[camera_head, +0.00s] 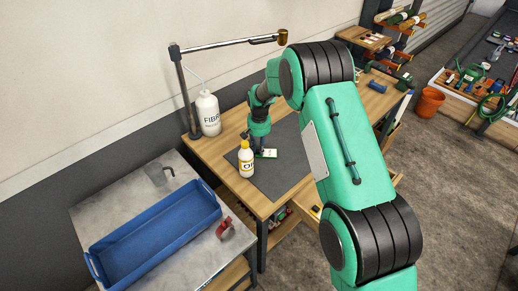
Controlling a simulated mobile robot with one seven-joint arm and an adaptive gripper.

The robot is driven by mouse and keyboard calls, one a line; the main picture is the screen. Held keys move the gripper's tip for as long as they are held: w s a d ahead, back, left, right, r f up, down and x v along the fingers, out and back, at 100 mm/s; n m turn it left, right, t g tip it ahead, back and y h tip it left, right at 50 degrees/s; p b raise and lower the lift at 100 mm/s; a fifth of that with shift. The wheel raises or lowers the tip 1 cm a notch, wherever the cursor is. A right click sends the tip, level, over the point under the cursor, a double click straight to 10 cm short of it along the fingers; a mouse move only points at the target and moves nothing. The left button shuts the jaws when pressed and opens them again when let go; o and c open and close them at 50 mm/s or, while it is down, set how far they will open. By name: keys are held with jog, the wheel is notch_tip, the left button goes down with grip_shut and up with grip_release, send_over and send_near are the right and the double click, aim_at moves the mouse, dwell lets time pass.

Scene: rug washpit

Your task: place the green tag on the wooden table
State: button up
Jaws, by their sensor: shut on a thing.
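My gripper (259,151) points down over the dark mat on the wooden table (267,208). It is shut on the green tag (270,154), a small flat piece with a pale face and green edge. The tag is at or just above the mat; I cannot tell whether it touches. A white bottle with a yellow cap (246,160) stands upright just left of my gripper. The fingertips are small and partly hidden.
A dark mat (278,181) covers the table's middle. A white bottle (208,114) and a lamp post (184,92) stand at the back left. A blue tray (155,238) and red clamp (225,230) lie on the grey bench. A blue item (377,87) lies farther right.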

jog(key=shift+f, duration=0.25)
jog(key=o, duration=1)
jog(key=shift+c, duration=0.2)
jog(key=shift+r, duration=0.1)
notch_tip(320, 180, up, 12)
dwell(0.3)
